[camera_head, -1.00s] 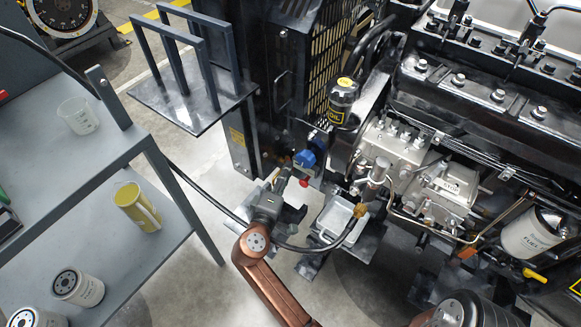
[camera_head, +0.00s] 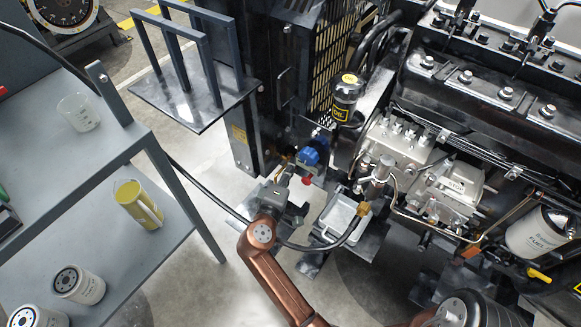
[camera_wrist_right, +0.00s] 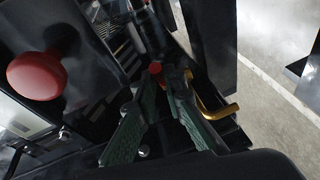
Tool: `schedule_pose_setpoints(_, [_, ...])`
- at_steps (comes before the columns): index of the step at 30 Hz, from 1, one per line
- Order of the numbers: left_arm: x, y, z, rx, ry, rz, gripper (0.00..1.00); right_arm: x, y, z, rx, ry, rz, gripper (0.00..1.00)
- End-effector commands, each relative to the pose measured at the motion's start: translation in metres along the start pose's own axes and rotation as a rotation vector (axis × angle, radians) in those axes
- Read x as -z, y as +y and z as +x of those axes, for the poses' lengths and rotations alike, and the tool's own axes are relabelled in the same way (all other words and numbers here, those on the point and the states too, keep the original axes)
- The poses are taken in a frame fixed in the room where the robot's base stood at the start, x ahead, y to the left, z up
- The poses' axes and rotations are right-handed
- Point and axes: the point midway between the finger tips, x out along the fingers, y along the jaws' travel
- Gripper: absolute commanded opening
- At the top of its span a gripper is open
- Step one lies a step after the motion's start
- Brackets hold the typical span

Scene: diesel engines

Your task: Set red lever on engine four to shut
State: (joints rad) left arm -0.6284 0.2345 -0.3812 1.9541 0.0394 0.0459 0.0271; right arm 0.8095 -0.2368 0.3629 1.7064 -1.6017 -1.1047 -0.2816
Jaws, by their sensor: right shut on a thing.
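My right gripper (camera_head: 286,174) is beside the engine's dark frame, left of the blue part (camera_head: 316,150). In the right wrist view, the green-padded fingers (camera_wrist_right: 162,82) close in around a small red end (camera_wrist_right: 155,68), which I take to be the red lever. Most of the lever is hidden by the fingers, so its exact angle cannot be told. A larger round red knob (camera_wrist_right: 36,76) is close on the left of that view, apart from the fingers. It seems to be the red knob (camera_head: 308,180) below the blue part. My left gripper is not in view.
A yellow bent handle (camera_wrist_right: 222,108) is just right of the fingers. The engine block (camera_head: 430,172) stands right, a grey shelf (camera_head: 170,180) left. A dark plate (camera_head: 185,106) juts out above.

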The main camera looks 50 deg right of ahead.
Motion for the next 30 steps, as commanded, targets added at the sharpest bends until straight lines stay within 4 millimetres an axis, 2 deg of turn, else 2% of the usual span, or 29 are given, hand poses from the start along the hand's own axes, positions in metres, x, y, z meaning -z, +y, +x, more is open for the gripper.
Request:
schedule_pose_setpoints(8, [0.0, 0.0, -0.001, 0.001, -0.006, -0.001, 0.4, 0.005, 0.0, -0.002, 0.0, -0.021, 0.003, 0.0])
schedule_pose_setpoints(13, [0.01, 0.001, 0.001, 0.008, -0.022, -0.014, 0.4, 0.012, -0.001, -0.003, -0.015, -0.13, 0.018, 0.0])
schedule_pose_setpoints(21, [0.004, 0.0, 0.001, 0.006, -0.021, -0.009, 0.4, 0.021, -0.005, -0.004, -0.044, -0.326, 0.044, 0.0])
schedule_pose_setpoints(30, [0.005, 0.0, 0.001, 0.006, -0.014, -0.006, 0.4, 0.022, -0.005, -0.006, -0.053, -0.389, 0.055, 0.0])
